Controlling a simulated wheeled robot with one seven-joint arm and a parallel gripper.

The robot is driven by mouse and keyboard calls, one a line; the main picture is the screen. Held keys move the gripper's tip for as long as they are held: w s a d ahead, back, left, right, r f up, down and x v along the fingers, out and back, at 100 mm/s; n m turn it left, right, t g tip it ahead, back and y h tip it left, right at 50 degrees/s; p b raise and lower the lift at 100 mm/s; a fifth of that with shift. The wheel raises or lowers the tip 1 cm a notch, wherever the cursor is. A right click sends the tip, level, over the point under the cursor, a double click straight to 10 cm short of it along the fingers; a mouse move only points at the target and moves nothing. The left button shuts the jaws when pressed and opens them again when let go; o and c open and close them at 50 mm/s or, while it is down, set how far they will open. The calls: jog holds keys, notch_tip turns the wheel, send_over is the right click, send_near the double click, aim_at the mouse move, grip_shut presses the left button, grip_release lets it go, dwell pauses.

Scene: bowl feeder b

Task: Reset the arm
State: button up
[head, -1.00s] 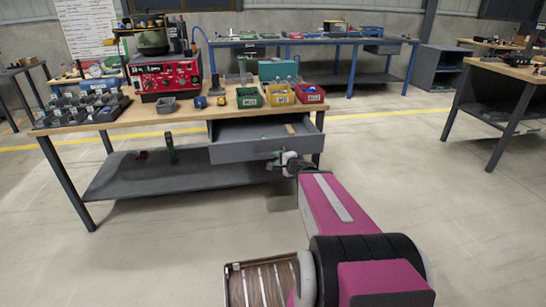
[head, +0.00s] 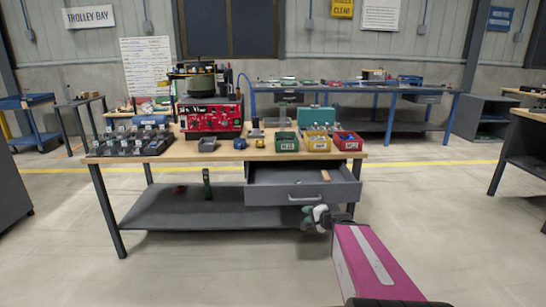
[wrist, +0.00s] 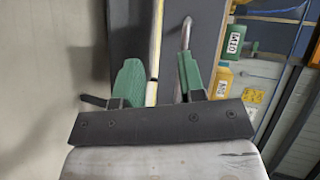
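My gripper (head: 318,217) is low in front of the open drawer (head: 336,189), just below and right of its silver handle (head: 303,197) in the head view. In the wrist view, my gripper (wrist: 160,82) has two green fingers standing apart with a gap between them. The curved handle (wrist: 186,34) shows just beyond the right finger. I see nothing clamped. My magenta arm reaches up from the lower right of the head view.
The workbench (head: 225,154) carries a red control unit (head: 210,117), green (head: 287,142), yellow (head: 318,143) and red (head: 348,142) bins, and a dark parts rack (head: 130,143). A small wooden block (head: 325,175) lies in the drawer. The floor in front is clear.

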jog(key=s+a+f+n+g, duration=0.3)
jog(key=a+f+n+g, duration=0.1)
jog(key=n+g, duration=0.1)
jog(key=s+d+f+n+g+h, duration=0.4)
jog(key=s+f+n+g+h, duration=0.1)
jog(key=s+f+g+h, duration=0.1)
jog(key=shift+s+n+g+h, duration=0.3)
jog(key=shift+s+g+h, duration=0.2)
jog(key=shift+s+h, duration=0.45)
